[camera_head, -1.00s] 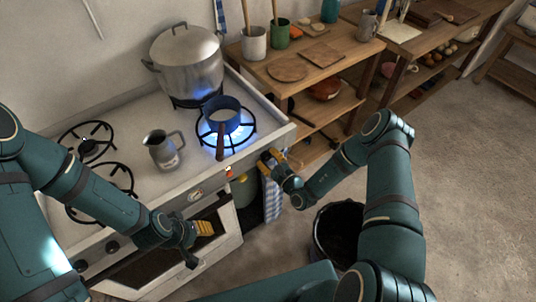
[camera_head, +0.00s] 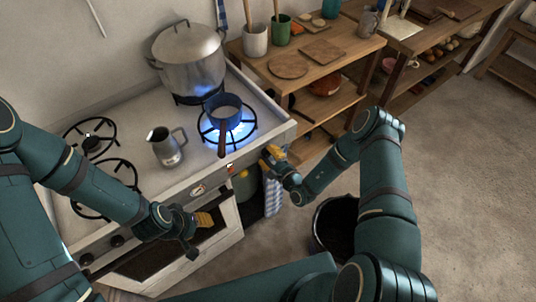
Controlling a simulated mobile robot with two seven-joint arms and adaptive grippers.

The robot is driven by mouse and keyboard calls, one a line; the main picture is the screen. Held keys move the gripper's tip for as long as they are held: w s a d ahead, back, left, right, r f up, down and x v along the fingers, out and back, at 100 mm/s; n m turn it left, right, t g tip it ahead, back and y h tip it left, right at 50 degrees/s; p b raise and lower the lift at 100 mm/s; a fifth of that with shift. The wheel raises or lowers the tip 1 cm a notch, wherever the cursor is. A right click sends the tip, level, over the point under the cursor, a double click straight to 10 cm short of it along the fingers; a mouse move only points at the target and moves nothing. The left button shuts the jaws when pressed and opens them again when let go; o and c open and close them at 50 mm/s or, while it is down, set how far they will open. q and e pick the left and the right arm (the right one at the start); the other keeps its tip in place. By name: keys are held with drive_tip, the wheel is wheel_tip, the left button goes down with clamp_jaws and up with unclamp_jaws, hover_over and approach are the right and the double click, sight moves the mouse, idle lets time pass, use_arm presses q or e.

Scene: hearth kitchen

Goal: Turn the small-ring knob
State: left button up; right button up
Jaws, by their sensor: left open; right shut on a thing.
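My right gripper (camera_head: 271,158) is at the right end of the stove's front panel, below the lit ring with the small blue pan. It is shut on a knob there, which I take to be the small-ring knob; the fingers hide it. The small blue pan (camera_head: 226,107) sits over blue flames on its ring (camera_head: 247,131), its dark handle pointing to the front. My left gripper (camera_head: 203,219) is open and empty in front of the oven door (camera_head: 220,238). Dark knobs (camera_head: 116,241) show at the left of the panel.
A large lidded pot (camera_head: 188,62) stands on the back ring. A metal jug (camera_head: 166,149) stands mid-stove, beside empty rings (camera_head: 104,190). A checked cloth (camera_head: 272,194) hangs just below my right gripper. A black bin (camera_head: 333,226) and wooden shelves (camera_head: 330,50) are to the right.

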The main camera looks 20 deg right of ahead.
drive_tip(key=o, duration=1.2)
drive_tip(key=v, duration=1.2)
